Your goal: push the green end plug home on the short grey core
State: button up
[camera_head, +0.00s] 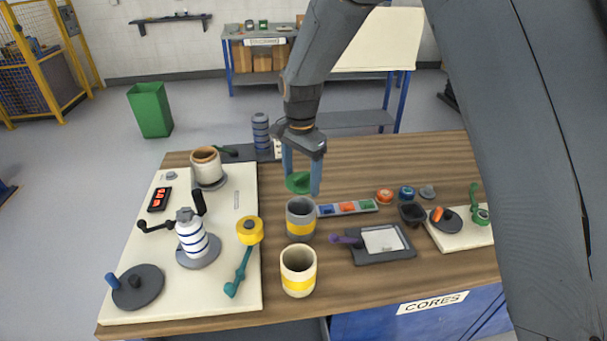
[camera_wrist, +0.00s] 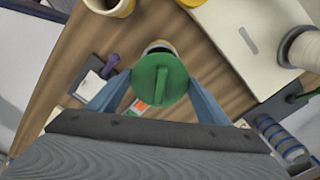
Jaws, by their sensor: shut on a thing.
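The green end plug (camera_head: 298,183) is a round disc between the blue fingers of my gripper (camera_head: 301,188). In the wrist view the plug (camera_wrist: 160,86) is seen from above with a raised bar across it, and my gripper (camera_wrist: 160,98) has a finger on each side. The short grey core (camera_head: 300,228), with a yellow band, stands upright on the table. The plug appears above the core's open top, apart from it in the head view. In the wrist view the plug hides most of the core; only a bit of rim (camera_wrist: 158,45) shows.
A taller cream core (camera_head: 298,278) with a yellow band stands in front of the grey one. A strip with coloured blocks (camera_head: 347,208) lies close on the right.

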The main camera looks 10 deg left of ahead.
jog(key=shift+f+b, duration=1.7)
jog(key=shift+f, duration=1.2)
jog(key=shift+f+b, duration=0.3)
jog(key=shift+f, duration=0.65)
jog(key=shift+s+a+f, duration=0.1)
jog(key=shift+s+f, duration=0.05)
jog(key=shift+f, duration=0.25)
jog(key=o, duration=1.3)
jog(key=shift+r, duration=0.1)
jog(key=shift+r+p, duration=2.45)
jog(key=shift+r, duration=1)
